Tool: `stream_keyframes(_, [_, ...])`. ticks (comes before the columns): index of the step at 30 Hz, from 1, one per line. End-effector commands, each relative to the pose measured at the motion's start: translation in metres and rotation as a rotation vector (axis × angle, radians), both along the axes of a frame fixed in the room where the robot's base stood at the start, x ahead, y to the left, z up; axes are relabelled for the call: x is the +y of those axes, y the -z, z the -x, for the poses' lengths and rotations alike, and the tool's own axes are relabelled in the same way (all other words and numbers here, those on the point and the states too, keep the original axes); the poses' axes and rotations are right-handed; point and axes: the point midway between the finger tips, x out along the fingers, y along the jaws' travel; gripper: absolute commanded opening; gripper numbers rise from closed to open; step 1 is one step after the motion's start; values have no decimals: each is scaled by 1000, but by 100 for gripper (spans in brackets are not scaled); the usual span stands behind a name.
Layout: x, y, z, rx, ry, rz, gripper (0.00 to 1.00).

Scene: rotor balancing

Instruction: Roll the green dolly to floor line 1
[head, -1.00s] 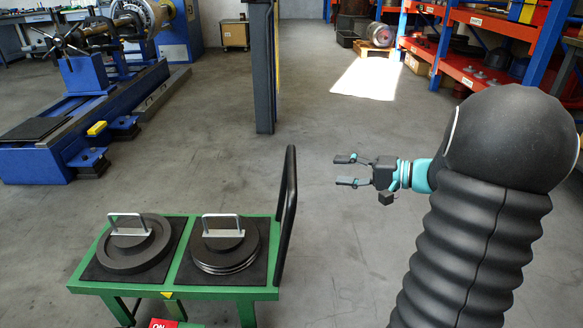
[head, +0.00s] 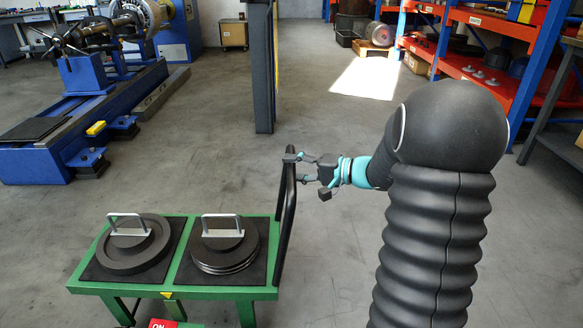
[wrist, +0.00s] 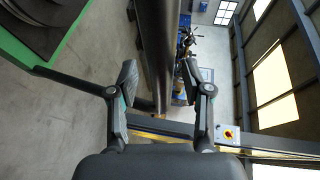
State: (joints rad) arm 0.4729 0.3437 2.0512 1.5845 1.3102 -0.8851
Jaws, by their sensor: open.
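The green dolly (head: 172,292) stands at the lower left of the head view, with its black push handle (head: 287,220) upright at its right end. My gripper (head: 292,168) is open at the upper part of the handle. In the wrist view the dark handle bar (wrist: 158,50) runs between the two open fingers (wrist: 160,85), with space showing on the finger sides. A corner of the dolly also shows in the wrist view (wrist: 30,52). I cannot tell if the fingers touch the bar. No floor line marked 1 can be made out.
The dolly carries two dark disc stacks with metal handles, left (head: 128,243) and right (head: 223,246). A dark post (head: 262,70) stands beyond it. A blue balancing machine (head: 80,95) is at left, orange shelving (head: 480,60) at right. The middle floor is clear.

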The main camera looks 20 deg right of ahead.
Motion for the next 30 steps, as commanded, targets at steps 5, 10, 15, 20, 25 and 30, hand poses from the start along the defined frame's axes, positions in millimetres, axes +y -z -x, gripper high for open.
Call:
stream_keyframes(5, [7, 1, -5, 0, -2, 0, 50])
stream_keyframes(10, [7, 2, -5, 0, -1, 0, 50])
stream_keyframes(15, [7, 2, -5, 0, -1, 0, 30])
stream_keyframes(20, [7, 2, -5, 0, -1, 0, 0])
stream_keyframes(25, [7, 2, -5, 0, -1, 0, 0])
stream_keyframes(30, [13, 3, -14, 0, 0, 0, 0])
